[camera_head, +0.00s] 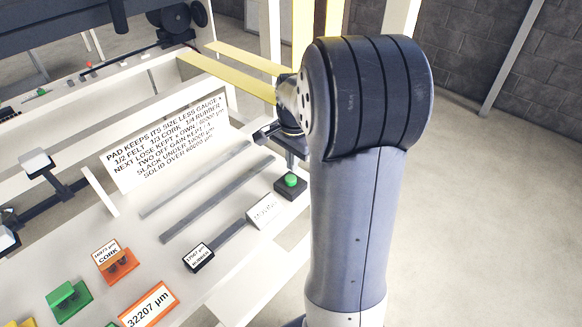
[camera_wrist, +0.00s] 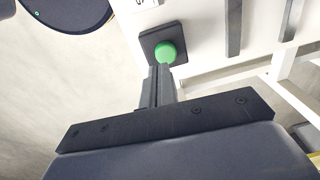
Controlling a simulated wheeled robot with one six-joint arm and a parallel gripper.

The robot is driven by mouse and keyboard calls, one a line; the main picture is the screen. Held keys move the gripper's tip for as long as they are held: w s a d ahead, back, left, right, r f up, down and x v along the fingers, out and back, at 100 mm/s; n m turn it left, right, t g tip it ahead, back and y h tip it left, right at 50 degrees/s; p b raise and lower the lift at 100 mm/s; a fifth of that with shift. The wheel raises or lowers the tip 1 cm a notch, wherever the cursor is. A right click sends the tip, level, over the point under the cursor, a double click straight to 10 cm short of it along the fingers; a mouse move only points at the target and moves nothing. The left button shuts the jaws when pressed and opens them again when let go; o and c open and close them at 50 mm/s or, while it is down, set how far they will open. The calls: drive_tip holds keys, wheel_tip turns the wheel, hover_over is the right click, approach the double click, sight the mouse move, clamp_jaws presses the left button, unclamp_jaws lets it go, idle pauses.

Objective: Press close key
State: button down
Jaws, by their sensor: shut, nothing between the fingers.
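A round green button (camera_head: 291,180) sits on a small black square base (camera_head: 289,188) at the right side of the white panel. No lettering on it is readable, so I cannot confirm it is the close key. It also shows in the wrist view (camera_wrist: 166,51), its lower edge met by my fingertips. My gripper (camera_head: 291,163) points down just above the button, its fingers together and empty. In the wrist view my gripper (camera_wrist: 164,70) reaches to the button's edge. I cannot tell whether the tips touch it.
A small white block (camera_head: 263,211) with faint lettering stands beside the button, and a black-based block marked rubber (camera_head: 198,257) is further left. A printed sign (camera_head: 165,140) stands behind. Orange cork (camera_head: 112,262) and green (camera_head: 69,300) blocks are front left.

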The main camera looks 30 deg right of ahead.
wheel_tip(320, 180, up, 8)
drive_tip(key=shift+s+r, duration=0.2)
